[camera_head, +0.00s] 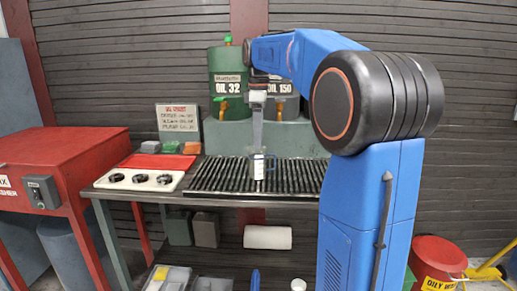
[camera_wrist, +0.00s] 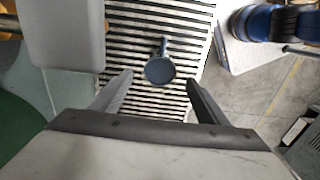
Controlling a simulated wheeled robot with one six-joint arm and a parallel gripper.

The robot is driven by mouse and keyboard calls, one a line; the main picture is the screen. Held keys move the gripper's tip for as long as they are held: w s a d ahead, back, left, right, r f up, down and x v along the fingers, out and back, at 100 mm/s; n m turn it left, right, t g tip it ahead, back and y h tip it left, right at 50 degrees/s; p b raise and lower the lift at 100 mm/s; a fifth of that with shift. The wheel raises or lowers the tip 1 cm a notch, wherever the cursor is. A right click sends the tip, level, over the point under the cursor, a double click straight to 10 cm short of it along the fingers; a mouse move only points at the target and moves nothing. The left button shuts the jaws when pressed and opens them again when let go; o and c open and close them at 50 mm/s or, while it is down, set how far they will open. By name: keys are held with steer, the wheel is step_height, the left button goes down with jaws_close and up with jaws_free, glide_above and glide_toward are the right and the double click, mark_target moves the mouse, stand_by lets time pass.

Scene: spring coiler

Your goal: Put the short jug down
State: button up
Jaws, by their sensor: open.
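The short jug (camera_head: 259,168) stands upright on the slatted black rack (camera_head: 212,176), near its middle. In the wrist view I see the jug (camera_wrist: 159,70) from above, as a round blue-grey shape with a narrow handle pointing away. My gripper (camera_head: 258,148) reaches straight down from above, its fingers just over or around the jug. In the wrist view my gripper (camera_wrist: 159,78) has its two fingers spread, one on each side of the jug, with gaps showing. I cannot tell how far the fingertips reach down past its rim.
Green oil drum (camera_head: 228,80) and a grey one stand behind the rack on a grey-green block (camera_head: 307,136). A white tray (camera_head: 139,181) with round black openings lies left of the rack. A red cabinet (camera_head: 70,160) stands at the left, a red bin (camera_head: 437,262) at lower right.

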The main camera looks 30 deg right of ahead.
steer(key=shift+r, duration=1.35)
